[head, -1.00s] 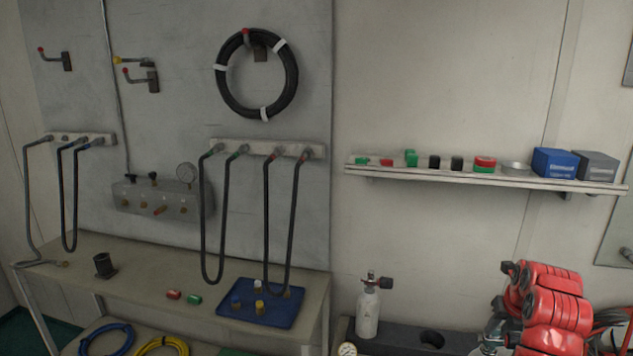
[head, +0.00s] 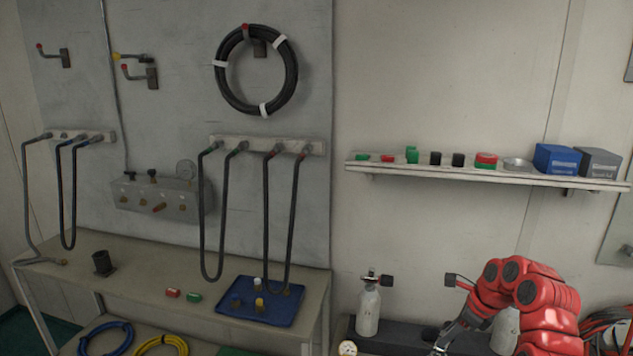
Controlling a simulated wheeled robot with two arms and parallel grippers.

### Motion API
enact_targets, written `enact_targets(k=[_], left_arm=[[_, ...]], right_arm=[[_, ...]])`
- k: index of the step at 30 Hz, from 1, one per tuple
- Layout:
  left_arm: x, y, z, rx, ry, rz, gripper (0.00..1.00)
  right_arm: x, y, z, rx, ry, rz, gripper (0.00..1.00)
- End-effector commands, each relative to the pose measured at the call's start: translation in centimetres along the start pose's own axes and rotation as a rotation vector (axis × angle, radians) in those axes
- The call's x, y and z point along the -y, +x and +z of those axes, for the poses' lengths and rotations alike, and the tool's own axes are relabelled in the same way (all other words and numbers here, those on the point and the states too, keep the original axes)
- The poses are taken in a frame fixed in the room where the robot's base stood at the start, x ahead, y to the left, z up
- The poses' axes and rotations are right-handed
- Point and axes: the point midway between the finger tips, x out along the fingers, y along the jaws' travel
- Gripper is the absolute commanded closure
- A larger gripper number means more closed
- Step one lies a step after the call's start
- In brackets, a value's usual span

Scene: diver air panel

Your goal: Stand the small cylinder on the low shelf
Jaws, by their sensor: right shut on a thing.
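My right gripper (head: 440,346) points down at the bottom edge of the head view, in front of the dark bench (head: 400,333). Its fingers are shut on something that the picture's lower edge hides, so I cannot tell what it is. A pale cylinder (head: 368,311) with a black-knobbed valve stands upright at the bench's left end, apart from the gripper. Another pale cylinder (head: 506,331) stands behind my right arm, its top hidden by the arm. I cannot tell which is the small cylinder. No lower shelf is clearly visible. My left gripper is out of view.
A wall shelf (head: 400,171) holds small parts, a dish and two boxes. The workbench (head: 140,275) at left carries a blue tray (head: 262,306) and a black cup (head: 103,263). Hoses hang above it. A gauge (head: 348,348) shows at the bottom edge.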

Motion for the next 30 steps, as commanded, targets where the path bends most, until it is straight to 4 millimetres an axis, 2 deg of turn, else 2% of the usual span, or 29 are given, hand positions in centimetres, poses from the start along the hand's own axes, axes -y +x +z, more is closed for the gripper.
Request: enact_targets(k=[6,12,21,30], left_arm=[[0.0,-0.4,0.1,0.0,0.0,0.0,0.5],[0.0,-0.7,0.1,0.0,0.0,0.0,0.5],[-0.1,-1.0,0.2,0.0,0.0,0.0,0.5],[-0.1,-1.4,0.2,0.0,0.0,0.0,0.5]], right_arm=[[-2.8,2.1,1.8,-0.002,-0.372,0.151,1.0],[-5.3,3.9,2.6,-0.001,-0.678,0.278,1.0],[-8.8,6.0,3.0,-0.001,-1.073,0.442,1.0],[-12.7,7.7,2.2,-0.003,-1.504,0.62,1.0]])
